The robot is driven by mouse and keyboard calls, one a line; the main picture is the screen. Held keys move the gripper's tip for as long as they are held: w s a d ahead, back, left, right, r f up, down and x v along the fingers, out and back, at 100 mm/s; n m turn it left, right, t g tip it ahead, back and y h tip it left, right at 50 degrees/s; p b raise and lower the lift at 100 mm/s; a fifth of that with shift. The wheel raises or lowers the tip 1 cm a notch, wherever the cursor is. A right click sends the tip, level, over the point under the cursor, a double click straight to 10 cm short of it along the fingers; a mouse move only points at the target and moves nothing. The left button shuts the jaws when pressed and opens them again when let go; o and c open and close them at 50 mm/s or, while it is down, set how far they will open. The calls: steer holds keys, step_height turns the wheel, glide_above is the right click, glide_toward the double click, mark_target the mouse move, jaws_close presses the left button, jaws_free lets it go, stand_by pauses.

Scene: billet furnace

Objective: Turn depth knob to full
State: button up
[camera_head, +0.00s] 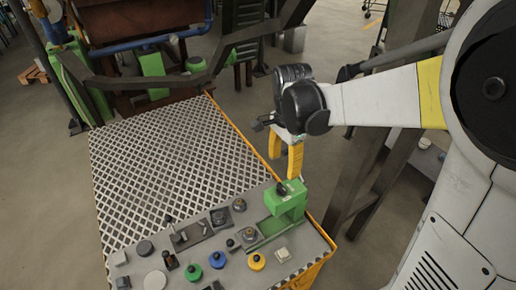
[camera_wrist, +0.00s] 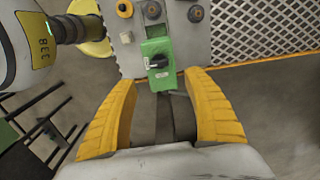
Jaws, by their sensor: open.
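A green box (camera_head: 287,205) stands at the right end of the control panel, with a black knob (camera_head: 281,189) on it. In the wrist view the green box (camera_wrist: 156,46) lies just beyond my fingertips, and its black knob (camera_wrist: 158,62) with a pale pointer mark is roughly centred between them. My gripper (camera_head: 284,166) has yellow fingers and is above and behind the box in the head view. In the wrist view my gripper (camera_wrist: 160,78) is spread wide with nothing between the fingers. The fingers appear apart from the knob. I cannot read any label naming the depth knob.
The grey control panel (camera_head: 205,245) carries other controls, including a blue button (camera_head: 217,260), a green button (camera_head: 193,272) and a yellow button (camera_head: 256,261). A patterned metal deck (camera_head: 170,165) adjoins it. Dark slanted beams (camera_head: 362,190) stand right of the panel, near my arm.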

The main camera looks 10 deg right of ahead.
mark_target(282, 187)
steer(key=f+b, duration=0.1)
steer(key=f, duration=0.4)
steer(key=f+b, duration=0.2)
steer(key=f, duration=0.3)
steer(key=shift+s+d+f, duration=0.1)
steer(key=shift+d+f, duration=0.1)
steer(key=shift+f, duration=0.15)
steer(key=c, duration=1.2)
